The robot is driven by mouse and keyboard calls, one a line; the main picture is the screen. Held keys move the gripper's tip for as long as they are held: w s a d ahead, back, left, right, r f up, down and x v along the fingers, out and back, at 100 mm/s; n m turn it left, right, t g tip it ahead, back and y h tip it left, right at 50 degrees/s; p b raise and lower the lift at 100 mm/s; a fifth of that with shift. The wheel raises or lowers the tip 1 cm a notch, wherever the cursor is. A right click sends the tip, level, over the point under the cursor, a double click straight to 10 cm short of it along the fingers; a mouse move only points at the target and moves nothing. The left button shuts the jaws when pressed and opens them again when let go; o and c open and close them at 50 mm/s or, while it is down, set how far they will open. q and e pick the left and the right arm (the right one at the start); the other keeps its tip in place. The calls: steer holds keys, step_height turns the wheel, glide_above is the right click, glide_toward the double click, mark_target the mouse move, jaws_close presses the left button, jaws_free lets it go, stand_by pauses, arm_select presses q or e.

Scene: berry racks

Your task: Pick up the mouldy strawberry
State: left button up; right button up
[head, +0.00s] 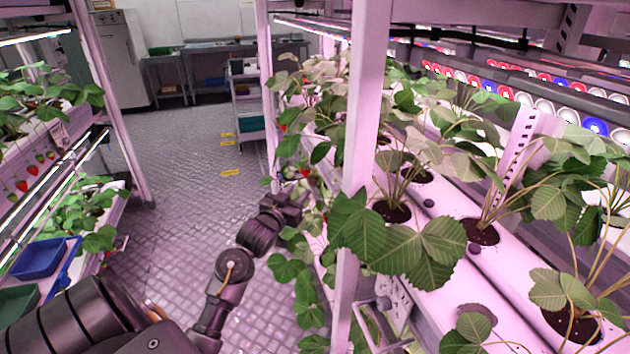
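My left arm comes in from the lower left. Its gripper (288,208) is at the aisle side of the right-hand rack, close to hanging leaves. The fingers are small and dark, and I cannot tell whether they are open or shut, or hold anything. A small red strawberry (305,172) hangs among the leaves just above and beyond the gripper. Another red patch shows by the leaves right of the gripper, partly hidden. I cannot make out mould on any berry, so the mouldy strawberry cannot be singled out. My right gripper is not in view.
The right-hand rack's upright post (364,110) stands right of the gripper, with planted white gutters (455,205) beyond. A left rack carries red strawberries (22,186), a blue crate (40,258) and a green crate (18,302). The tiled aisle (190,170) between is clear.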

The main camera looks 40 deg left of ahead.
mark_target(311, 178)
arm_select(q)
steer(key=shift+f+p+x, duration=0.2)
steer(key=shift+p+x, duration=0.55)
steer(key=shift+x, duration=4.05)
steer(key=shift+s+a, duration=0.1)
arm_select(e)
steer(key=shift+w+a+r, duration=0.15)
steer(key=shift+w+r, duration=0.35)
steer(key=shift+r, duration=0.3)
arm_select(q)
steer(key=shift+c, duration=0.4)
jaws_close()
